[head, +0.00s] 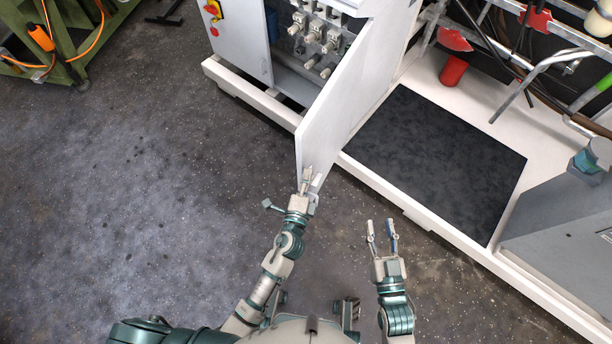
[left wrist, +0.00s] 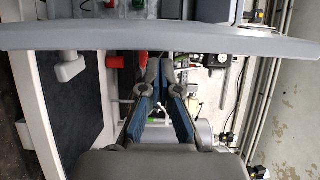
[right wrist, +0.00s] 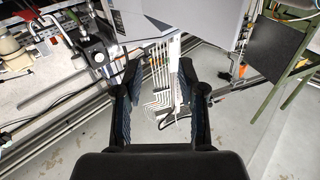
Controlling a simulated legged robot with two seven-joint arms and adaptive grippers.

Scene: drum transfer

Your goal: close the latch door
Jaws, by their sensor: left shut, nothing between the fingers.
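The white latch door (head: 345,92) stands swung open from the cabinet, its free end toward me. The door edge likely shows as a pale slab (left wrist: 90,42) across the top of the left wrist view. My left gripper (head: 308,176) is shut and empty at the door's near end, its fingertips overlapping the panel in the head view; I cannot tell whether they touch it. Its fingers also show in the left wrist view (left wrist: 167,72). My right gripper (head: 381,227) is open and empty over the floor, right of the left one; its spread fingers show in the right wrist view (right wrist: 160,85).
The open cabinet (head: 240,40) shows several valve-like fittings (head: 318,38) inside. A white base frame (head: 395,192) with a dark mat (head: 440,155) lies right of the door. A grey box (head: 570,235) stands at far right. The floor (head: 150,190) to the left is clear.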

